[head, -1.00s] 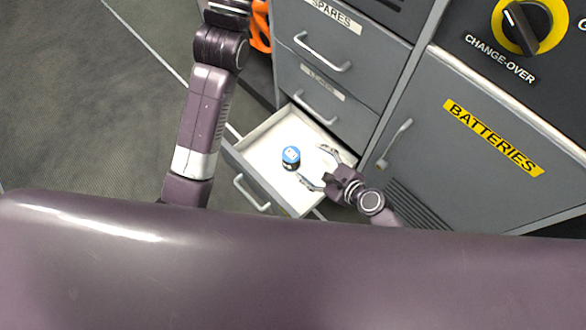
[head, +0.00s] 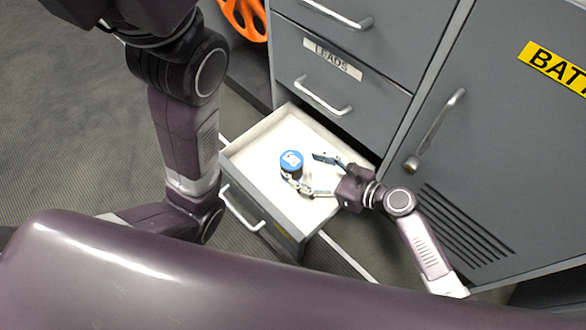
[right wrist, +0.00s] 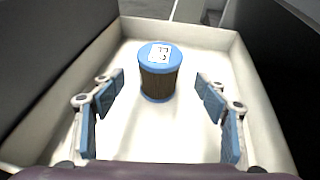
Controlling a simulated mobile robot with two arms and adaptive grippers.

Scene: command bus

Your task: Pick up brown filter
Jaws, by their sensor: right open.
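The brown filter (head: 291,163) is a short upright cylinder with a blue top bearing a white label. It stands in the open white-lined drawer (head: 250,140). In the right wrist view the filter (right wrist: 160,82) shows its ribbed brown side and a blue rim at the bottom. My right gripper (head: 304,170) is open, over the drawer, its fingers pointing at the filter. In the wrist view the blue-padded fingers of my right gripper (right wrist: 160,84) are spread to the left and right of the filter, with gaps on both sides. My left gripper is out of view.
The drawer walls (right wrist: 263,95) rise around the filter; its floor is otherwise clear. The drawer labelled LEADS (head: 315,90) is shut above. The batteries cabinet door (head: 510,140) is shut at the right. An orange wheel-like thing (head: 245,15) is behind.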

